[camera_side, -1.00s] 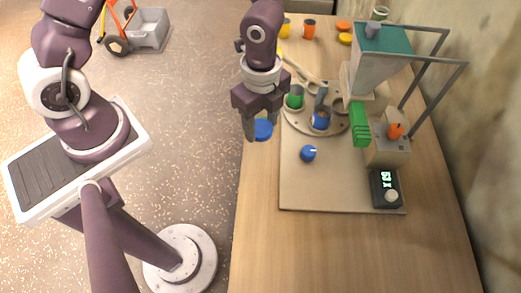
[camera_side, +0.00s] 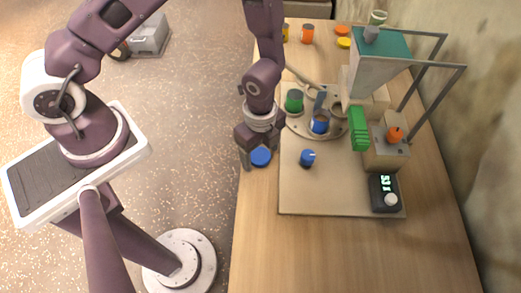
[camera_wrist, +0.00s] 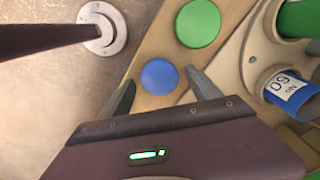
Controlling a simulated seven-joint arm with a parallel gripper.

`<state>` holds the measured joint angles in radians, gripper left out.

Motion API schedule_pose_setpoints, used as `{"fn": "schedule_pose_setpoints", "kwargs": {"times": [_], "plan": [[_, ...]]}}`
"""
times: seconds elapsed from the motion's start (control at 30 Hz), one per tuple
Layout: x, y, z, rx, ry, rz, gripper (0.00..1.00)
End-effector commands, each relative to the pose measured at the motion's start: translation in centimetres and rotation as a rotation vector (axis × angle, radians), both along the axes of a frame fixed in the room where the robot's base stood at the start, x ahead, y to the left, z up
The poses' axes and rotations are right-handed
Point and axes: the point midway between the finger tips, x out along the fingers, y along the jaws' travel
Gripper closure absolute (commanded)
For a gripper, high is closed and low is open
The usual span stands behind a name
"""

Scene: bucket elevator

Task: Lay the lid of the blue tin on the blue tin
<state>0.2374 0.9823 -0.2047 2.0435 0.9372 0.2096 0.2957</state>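The lid of the blue tin is a flat blue disc (camera_side: 261,156) at the wooden table's left edge. In the wrist view the blue lid (camera_wrist: 159,77) lies between my two fingertips, with a gap on each side. My gripper (camera_side: 260,158) points down over it; in the wrist view my gripper (camera_wrist: 160,79) is open and holds nothing. The blue tin (camera_side: 320,122) stands in the round holder, to the right of and beyond my gripper. In the wrist view the blue tin (camera_wrist: 287,88) shows a white label at the right.
A green lid (camera_wrist: 198,23) lies close to the blue lid. A green tin (camera_side: 293,101) stands in the holder beside the blue tin. A blue knob (camera_side: 307,158) rises from the board right of my gripper. A hopper (camera_side: 378,58) and green chute (camera_side: 359,128) stand farther right. The front table is clear.

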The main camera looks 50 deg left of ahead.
Motion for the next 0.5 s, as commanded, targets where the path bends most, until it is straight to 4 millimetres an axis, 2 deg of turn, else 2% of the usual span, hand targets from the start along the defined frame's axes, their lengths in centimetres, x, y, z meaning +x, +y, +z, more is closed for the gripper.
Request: {"fn": "schedule_pose_setpoints", "kwargs": {"times": [0.3, 0.37, 0.5], "plan": [[0.0, 0.0, 0.4, -0.001, -0.001, 0.001, 0.28], [0.1, 0.0, 1.1, -0.001, -0.002, 0.002, 0.28], [0.2, 0.0, 4.3, -0.003, -0.005, 0.005, 0.28]]}}
